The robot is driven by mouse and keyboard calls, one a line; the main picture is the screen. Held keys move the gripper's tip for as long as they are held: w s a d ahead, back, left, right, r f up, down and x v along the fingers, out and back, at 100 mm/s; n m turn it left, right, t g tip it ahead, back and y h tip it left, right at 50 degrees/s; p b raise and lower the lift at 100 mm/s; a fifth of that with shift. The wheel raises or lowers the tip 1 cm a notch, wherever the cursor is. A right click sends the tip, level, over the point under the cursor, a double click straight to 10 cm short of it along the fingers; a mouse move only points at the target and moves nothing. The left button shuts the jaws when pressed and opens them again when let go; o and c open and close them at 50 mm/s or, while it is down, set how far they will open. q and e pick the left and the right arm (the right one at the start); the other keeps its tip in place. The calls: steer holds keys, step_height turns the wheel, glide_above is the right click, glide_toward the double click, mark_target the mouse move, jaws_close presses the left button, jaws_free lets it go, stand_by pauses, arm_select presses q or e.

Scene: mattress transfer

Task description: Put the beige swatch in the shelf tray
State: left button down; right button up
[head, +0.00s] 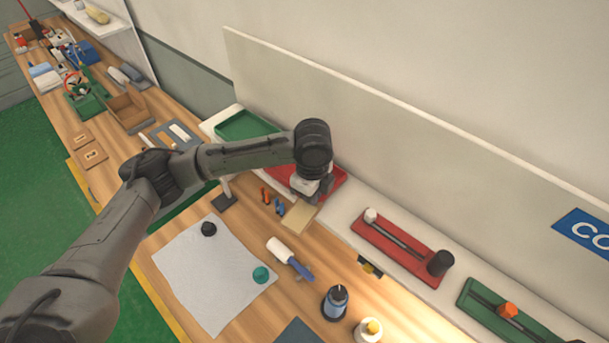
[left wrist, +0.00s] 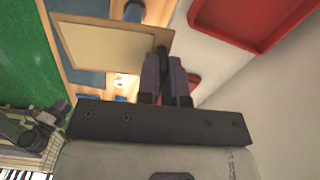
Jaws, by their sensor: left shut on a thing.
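The beige swatch (head: 299,216) is a flat, thin rectangle with a brown edge around a paler face. My left gripper (head: 305,196) is shut on one edge of it. In the left wrist view the swatch (left wrist: 100,45) sticks out to the left of the closed fingers (left wrist: 163,52). A red tray (head: 338,183) lies on the white shelf right behind the gripper, which partly hides it. It also shows at the upper right of the left wrist view (left wrist: 208,33). A green tray (head: 245,126) sits further left on the same shelf. My right gripper is not in view.
A grey cloth (head: 200,275) with a black knob and a green knob lies on the bench. A blue-handled brush (head: 288,258), small orange and blue pegs and a dark bottle (head: 336,302) stand nearby. A tall pale panel (head: 400,130) rises behind the shelf.

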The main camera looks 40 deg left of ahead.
arm_select(q)
steer(key=w+a+r+m+b, duration=0.1)
steer(key=w+a+r+m, duration=0.3)
steer(key=r+m, duration=0.55)
steer(key=w+a+r+m+b, duration=0.1)
steer(key=w+a+r+m, duration=0.25)
steer(key=r+m, duration=0.6)
steer(key=shift+m, duration=0.4)
steer(key=f, duration=0.7)
steer(key=f+p, duration=0.1)
steer(key=f, duration=0.7)
steer(key=w+f, duration=0.1)
steer(key=f, duration=0.7)
steer(key=shift+d+f+p, duration=0.1)
steer(key=shift+f+p, duration=0.1)
steer(key=shift+p, duration=0.1)
steer(key=shift+s+f+p, duration=0.1)
steer(key=shift+f+p, duration=0.45)
steer(key=shift+f, duration=1.55)
steer(key=shift+f, duration=0.15)
steer(key=c, duration=1.3)
jaws_free()
steer(key=shift+o, duration=0.2)
